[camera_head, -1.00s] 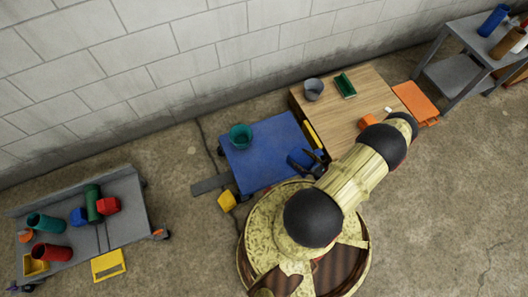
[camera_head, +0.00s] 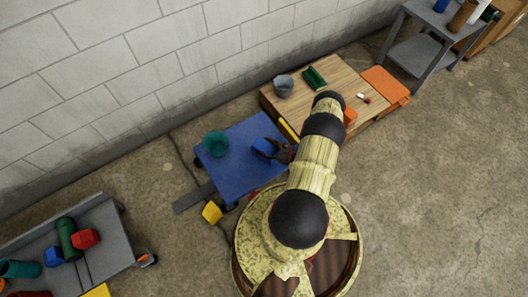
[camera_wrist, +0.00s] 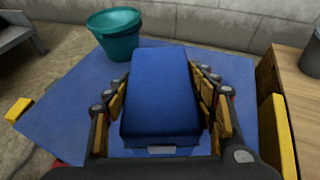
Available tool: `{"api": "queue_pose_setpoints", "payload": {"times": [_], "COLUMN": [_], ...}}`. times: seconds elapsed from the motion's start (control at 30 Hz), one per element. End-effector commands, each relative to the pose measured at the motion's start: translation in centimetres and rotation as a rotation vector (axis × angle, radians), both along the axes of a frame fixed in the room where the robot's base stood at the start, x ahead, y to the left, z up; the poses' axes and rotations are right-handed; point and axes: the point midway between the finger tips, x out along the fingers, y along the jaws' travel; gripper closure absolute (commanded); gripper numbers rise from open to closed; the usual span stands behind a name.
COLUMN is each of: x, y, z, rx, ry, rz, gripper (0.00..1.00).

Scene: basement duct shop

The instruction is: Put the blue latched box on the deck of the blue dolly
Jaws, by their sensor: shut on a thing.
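The blue latched box (camera_wrist: 160,85) is between the fingers of my gripper (camera_wrist: 165,105) in the wrist view, with the pads touching its two sides. The head view shows the box (camera_head: 264,147) over the right part of the blue dolly (camera_head: 238,180), partly hidden by my gripper (camera_head: 281,151). The dolly deck (camera_wrist: 65,95) spreads out below and behind the box in the wrist view. Whether the box touches the deck cannot be told.
A teal bucket (camera_head: 215,144) stands on the dolly deck, left of the box. A wooden table (camera_head: 345,85) with a grey bucket (camera_head: 284,85) and a green tray (camera_head: 315,77) adjoins the dolly's right side.

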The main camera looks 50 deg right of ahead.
Motion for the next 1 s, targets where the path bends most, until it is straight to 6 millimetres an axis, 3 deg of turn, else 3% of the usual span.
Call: {"api": "queue_pose_setpoints", "payload": {"times": [0.3, 0.7, 0.73, 1.0], "x": [0.7, 0.7, 0.7, 0.7], "y": [-0.1, -0.1, -0.1, -0.1], "z": [-3.8, -4.1, -4.1, -4.1], "rx": [0.000, 0.001, 0.001, 0.001], "ry": [-0.001, -0.001, 0.000, 0.000], "rz": [0.001, 0.001, 0.001, 0.001], "gripper": [0.81, 0.81, 0.42, 0.27]}}
